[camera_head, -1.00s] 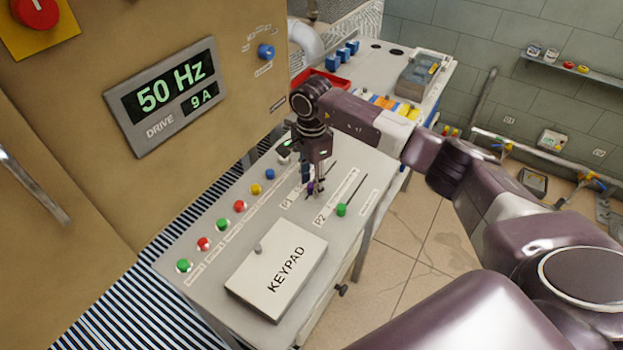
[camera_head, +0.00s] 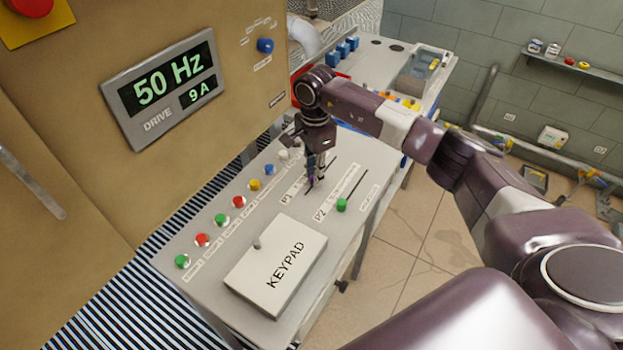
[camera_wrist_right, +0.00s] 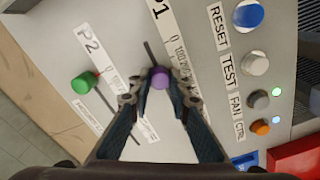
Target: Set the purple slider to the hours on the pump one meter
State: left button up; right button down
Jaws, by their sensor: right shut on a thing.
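The purple slider (camera_wrist_right: 160,77) is a round knob on the P1 slot of the grey sloped panel. My right gripper (camera_wrist_right: 160,96) is shut on it, with a fingertip on either side of the knob. In the head view my right gripper (camera_head: 315,181) points down at the P1 slot and hides most of the knob. The slot shows beyond the knob in the wrist view. I cannot make out a pump one meter or its hours. My left gripper is not in view.
A green slider (camera_head: 342,205) sits on the P2 slot beside it. A keypad box (camera_head: 276,263) and a row of coloured buttons (camera_head: 238,202) share the panel. The drive display (camera_head: 163,87) reads 50 Hz and 9 A. A small box (camera_head: 552,138) hangs on the far wall.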

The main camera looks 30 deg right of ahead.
jog(key=shift+w+d+b, duration=0.35)
jog(key=shift+d, duration=0.25)
jog(key=shift+w+d+b, duration=0.35)
jog(key=shift+d, duration=0.2)
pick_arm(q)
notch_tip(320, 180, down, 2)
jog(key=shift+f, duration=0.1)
pick_arm(e)
jog(key=shift+r, duration=0.1)
jog(key=c, duration=1.8)
grip_release()
jog(key=shift+o, duration=0.2)
notch_tip(320, 180, up, 12)
jog(key=shift+s, duration=0.1)
